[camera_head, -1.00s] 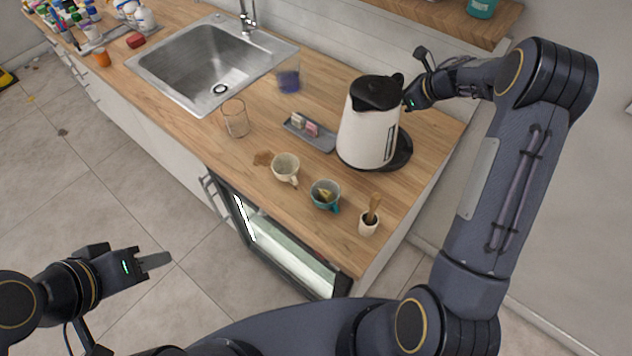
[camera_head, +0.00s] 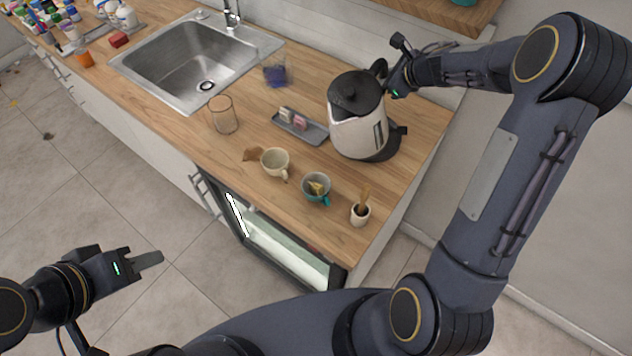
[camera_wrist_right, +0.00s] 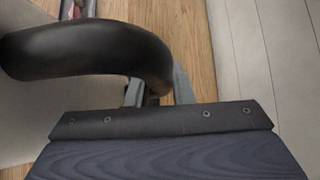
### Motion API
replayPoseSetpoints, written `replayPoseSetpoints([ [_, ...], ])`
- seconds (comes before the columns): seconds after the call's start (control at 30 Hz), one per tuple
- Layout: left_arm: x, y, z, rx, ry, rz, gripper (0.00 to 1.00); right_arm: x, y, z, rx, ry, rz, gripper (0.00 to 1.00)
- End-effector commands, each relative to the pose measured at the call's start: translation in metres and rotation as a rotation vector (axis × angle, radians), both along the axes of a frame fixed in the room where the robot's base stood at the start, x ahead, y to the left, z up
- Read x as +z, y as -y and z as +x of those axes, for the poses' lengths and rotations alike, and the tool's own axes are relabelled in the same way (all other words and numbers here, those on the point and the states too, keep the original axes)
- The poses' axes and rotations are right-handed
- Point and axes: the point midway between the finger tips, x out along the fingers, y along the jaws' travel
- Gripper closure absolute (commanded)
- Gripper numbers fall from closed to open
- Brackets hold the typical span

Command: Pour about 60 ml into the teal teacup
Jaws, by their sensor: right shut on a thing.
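The white kettle (camera_head: 354,136) with a black lid is tipped slightly left over its black base (camera_head: 394,146). Whether it is fully clear of the base is hard to tell. My right gripper (camera_head: 396,88) is shut on its black handle, which also fills the upper left of the right wrist view (camera_wrist_right: 100,50). The teal teacup (camera_head: 316,189) stands upright in front of the kettle, with something yellowish inside. My left gripper (camera_head: 150,259) is low at the left, away from the counter, seen edge-on, so its opening cannot be judged.
A cream cup (camera_head: 275,162) stands left of the teal cup. A small pot with a wooden tool (camera_head: 360,215) stands to its right. A grey tray (camera_head: 300,128), a glass (camera_head: 223,115) and a blue-filled glass (camera_head: 275,72) stand farther back, near the sink (camera_head: 190,60).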

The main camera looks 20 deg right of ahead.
Motion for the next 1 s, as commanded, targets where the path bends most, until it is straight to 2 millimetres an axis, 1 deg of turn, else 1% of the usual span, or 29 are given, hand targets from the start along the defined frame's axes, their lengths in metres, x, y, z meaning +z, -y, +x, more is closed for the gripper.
replayPoseSetpoints([
  [0.1, -0.007, 0.0, 0.0, 0.0, 0.0, 0.0, 0.64, 0.018, -0.006, -0.003, -0.001, 0.056, -0.056, 1.0],
  [0.27, -0.011, 0.0, 0.0, 0.0, -0.001, 0.0, 0.64, 0.044, -0.013, -0.01, -0.003, 0.122, -0.138, 1.0],
  [0.33, -0.021, 0.0, 0.0, 0.0, 0.0, 0.0, 0.64, 0.045, -0.018, -0.013, 0.0, 0.147, -0.172, 1.0],
  [0.6, -0.034, 0.0, 0.0, 0.0, -0.001, 0.0, 0.64, 0.059, -0.028, -0.021, -0.002, 0.213, -0.256, 1.0],
  [1.0, -0.057, 0.0, 0.0, 0.0, 0.0, 0.0, 0.64, 0.072, -0.04, -0.031, -0.003, 0.313, -0.383, 1.0],
])
